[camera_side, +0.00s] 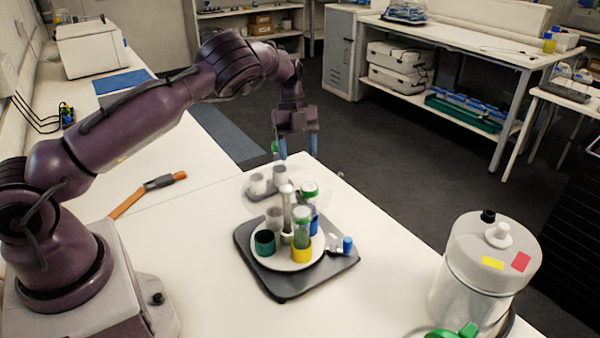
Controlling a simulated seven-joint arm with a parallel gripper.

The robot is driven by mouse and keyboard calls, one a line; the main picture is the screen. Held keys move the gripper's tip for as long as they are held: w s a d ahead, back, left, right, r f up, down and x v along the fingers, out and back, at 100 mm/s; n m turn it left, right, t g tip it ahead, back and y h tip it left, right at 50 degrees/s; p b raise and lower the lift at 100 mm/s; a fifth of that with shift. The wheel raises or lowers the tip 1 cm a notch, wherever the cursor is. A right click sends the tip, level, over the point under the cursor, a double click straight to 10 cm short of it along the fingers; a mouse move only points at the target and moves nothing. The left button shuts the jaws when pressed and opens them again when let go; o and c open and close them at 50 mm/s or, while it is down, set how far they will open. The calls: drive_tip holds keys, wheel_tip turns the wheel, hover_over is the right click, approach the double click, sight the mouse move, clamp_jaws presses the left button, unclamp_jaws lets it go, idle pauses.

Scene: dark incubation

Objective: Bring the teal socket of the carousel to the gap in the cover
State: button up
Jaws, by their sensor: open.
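The carousel (284,262) is a round white disc on a dark grey base plate (283,289) in the middle of the table. Its teal socket (264,244) is at the front left of the disc and looks empty. A yellow socket (301,254) at the front holds a clear tube with a green cap. A blue socket (314,224) is at the right and a pale socket (273,217) at the back left. My gripper (298,148) is open and empty, with blue fingertips, above and behind the carousel.
A small blue-ended part (347,243) sticks out at the base's right. A grey holder with white cups (257,184) stands behind the carousel. A large lidded canister (487,270) is at the right. An orange-handled hammer (148,190) lies left.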

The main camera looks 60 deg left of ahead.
drive_tip(key=shift+v, duration=1.55)
drive_tip(key=w+d+m+g+y, duration=0.3)
drive_tip(key=d+m+y, duration=0.3)
drive_tip(key=m, duration=1.1)
drive_tip(key=shift+m+h, duration=0.3)
drive_tip(key=x, duration=1.2)
drive_tip(key=shift+s+d+f, duration=0.1)
drive_tip(key=shift+f, duration=0.1)
drive_tip(key=c, duration=0.9)
